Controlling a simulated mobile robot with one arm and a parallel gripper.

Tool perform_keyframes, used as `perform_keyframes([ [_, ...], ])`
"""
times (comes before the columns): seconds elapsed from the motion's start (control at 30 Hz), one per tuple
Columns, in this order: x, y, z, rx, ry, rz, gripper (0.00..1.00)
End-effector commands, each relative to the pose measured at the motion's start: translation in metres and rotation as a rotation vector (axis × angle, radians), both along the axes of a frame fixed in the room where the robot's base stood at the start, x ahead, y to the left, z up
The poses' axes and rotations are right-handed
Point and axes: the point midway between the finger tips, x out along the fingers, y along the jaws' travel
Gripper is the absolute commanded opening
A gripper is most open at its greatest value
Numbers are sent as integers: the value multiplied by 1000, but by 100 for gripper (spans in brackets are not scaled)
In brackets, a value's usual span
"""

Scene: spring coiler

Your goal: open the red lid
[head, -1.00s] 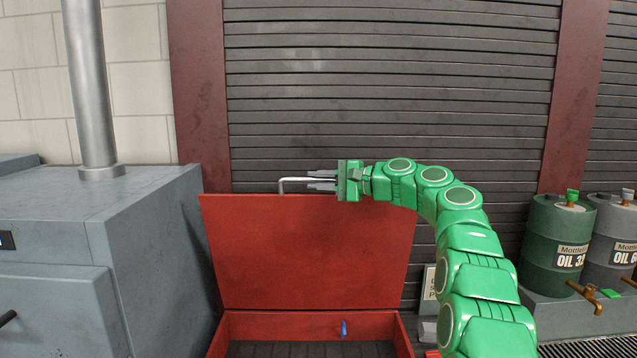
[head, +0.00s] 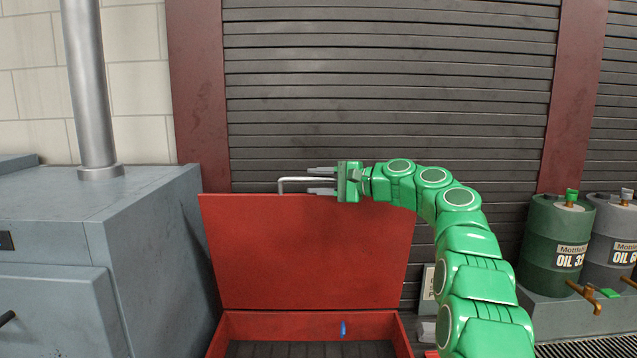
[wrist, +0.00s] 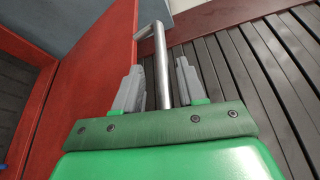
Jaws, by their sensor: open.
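The red lid (head: 305,250) stands raised, nearly upright, at the back of a red box (head: 270,324). It also shows in the wrist view (wrist: 95,70). A silver bar handle (head: 296,180) is at the lid's top edge. My gripper (head: 318,180) is open at the handle, with one finger on each side of the bar. In the wrist view the handle (wrist: 162,65) runs between the two spread fingers, with a gap visible on both sides. The box's dark floor and a small blue item (head: 343,329) inside it are partly in view.
A grey cabinet (head: 150,220) with a metal pipe (head: 88,90) stands close on the left. A dark slatted shutter (head: 390,90) is behind the lid. Oil drums (head: 553,240) with brass taps stand at the right.

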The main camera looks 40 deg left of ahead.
Motion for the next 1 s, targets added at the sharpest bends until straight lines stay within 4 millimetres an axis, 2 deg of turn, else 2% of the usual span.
perform_keyframes([
  [0.27, 1, -4, 2, 2, 0, 0, 40],
  [0.47, 8, -21, 6, 4, -2, -1, 40],
  [0.8, 26, -61, 7, 2, -1, -2, 40],
  [1.0, 30, -71, 7, 1, 0, 1, 40],
])
